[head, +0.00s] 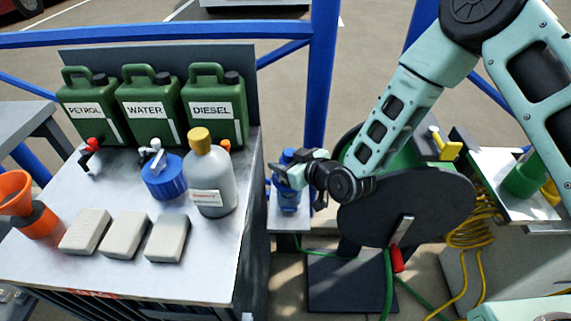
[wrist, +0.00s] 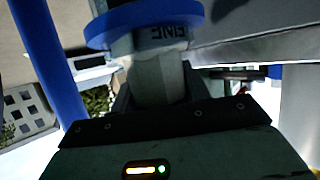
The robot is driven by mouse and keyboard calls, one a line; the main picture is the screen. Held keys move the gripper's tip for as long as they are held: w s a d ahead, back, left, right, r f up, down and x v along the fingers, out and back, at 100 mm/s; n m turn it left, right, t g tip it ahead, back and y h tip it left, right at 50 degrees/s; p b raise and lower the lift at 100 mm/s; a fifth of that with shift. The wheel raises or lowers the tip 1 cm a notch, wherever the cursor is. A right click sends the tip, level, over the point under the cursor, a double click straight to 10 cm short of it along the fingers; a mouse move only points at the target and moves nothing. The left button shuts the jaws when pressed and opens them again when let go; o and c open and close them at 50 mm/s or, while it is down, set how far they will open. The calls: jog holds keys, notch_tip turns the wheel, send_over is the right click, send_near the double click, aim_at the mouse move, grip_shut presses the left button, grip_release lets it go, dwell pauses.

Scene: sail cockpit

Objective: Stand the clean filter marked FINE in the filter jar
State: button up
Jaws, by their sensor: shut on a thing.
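My gripper (head: 287,177) is shut on the filter marked FINE. In the wrist view the filter (wrist: 160,75) is a pale body between my fingers, with FINE printed upside down in the picture. A blue round flange (wrist: 145,22) sits at the printed end of it. In the head view, blue parts show above my fingers and below them (head: 288,200), over a small grey stand. My fingers hide much of this spot. I cannot tell which blue part is filter and which is jar, or whether the filter is seated.
The bench on the left holds green cans (head: 147,108), a grey bottle (head: 211,185), a blue-capped item (head: 163,180), pale blocks (head: 126,236) and an orange funnel (head: 35,212). A blue post (head: 322,70) stands close behind my gripper. A dark reel (head: 405,208) is to its right.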

jog(key=shift+f, duration=0.55)
jog(key=shift+f, duration=0.1)
jog(key=shift+f+b, duration=0.55)
jog(key=shift+b, duration=0.1)
jog(key=o, duration=1)
jog(key=shift+s, duration=0.1)
jog(key=shift+o, duration=0.2)
